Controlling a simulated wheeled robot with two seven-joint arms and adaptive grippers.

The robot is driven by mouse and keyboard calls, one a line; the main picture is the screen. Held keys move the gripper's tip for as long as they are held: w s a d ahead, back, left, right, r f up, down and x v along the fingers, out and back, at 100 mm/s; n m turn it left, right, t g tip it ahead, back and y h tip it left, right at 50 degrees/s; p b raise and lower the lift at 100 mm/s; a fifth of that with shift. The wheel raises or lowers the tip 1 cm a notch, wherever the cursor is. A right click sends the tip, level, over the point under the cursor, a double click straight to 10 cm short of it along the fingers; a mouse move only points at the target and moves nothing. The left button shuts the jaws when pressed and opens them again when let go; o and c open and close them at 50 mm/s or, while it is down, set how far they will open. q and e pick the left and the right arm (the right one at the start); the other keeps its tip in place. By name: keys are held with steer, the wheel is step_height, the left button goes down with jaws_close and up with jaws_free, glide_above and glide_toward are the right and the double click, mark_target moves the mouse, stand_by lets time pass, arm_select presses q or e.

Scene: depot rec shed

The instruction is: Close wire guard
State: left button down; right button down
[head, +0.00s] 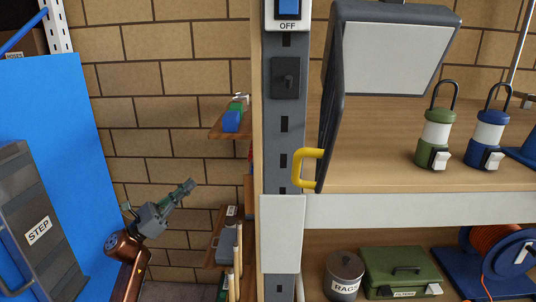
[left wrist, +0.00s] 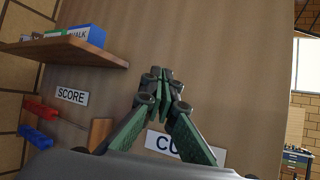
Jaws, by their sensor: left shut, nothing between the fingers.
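A floodlight with a pale face and dark housing (head: 395,55) is at the upper right of the head view. A dark framed panel (head: 329,125), seen nearly edge-on, stands swung out at its left side; it looks like the wire guard, open. Its mesh cannot be made out. A yellow handle (head: 306,168) is on its lower left edge. My left gripper (head: 189,185) is well to the left of the handle and lower, touching nothing. Its fingers are shut and empty, as the left wrist view (left wrist: 163,78) also shows. My right gripper is out of view.
A grey post (head: 284,130) with a switch stands between my left gripper and the guard. Small shelves (head: 222,130) jut out left of it. Green (head: 435,138) and blue (head: 488,140) lanterns stand on the wooden shelf. A blue panel (head: 50,120) is at far left.

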arm_select(q)
steer(key=s+d+r+m+g+h, duration=0.1)
steer(key=s+d+r+m+g, duration=0.1)
steer(key=s+r+m+g, duration=0.25)
steer(key=s+d+r+m+g+p, duration=0.1)
steer(key=s+d+r+m+g, duration=0.1)
steer(key=s+r+m, duration=0.4)
steer(key=s+d+r+m+g+h, duration=0.1)
steer(key=s+d+r+m+g, duration=0.2)
steer(key=r, duration=0.4)
steer(key=s+d+r+m+g+y+p, duration=0.1)
steer(key=s+d+r+m+y, duration=0.2)
steer(key=s+m, duration=0.45)
steer(key=s+d+r+m+g+y+p, duration=0.1)
steer(key=s+d+r+m+g+y, duration=0.1)
steer(key=s+r+m, duration=0.6)
steer(key=s+d+f+p, duration=0.1)
steer(key=d+f+p, duration=0.1)
steer(key=d, duration=0.4)
steer(key=s+d+f+p, duration=0.1)
steer(key=s+d+p, duration=0.1)
steer(key=d, duration=0.4)
steer(key=shift+d+f+n+p, duration=0.3)
steer(key=shift+d+f+p, duration=0.05)
steer(key=shift+d, duration=0.05)
steer(key=shift+s, duration=0.1)
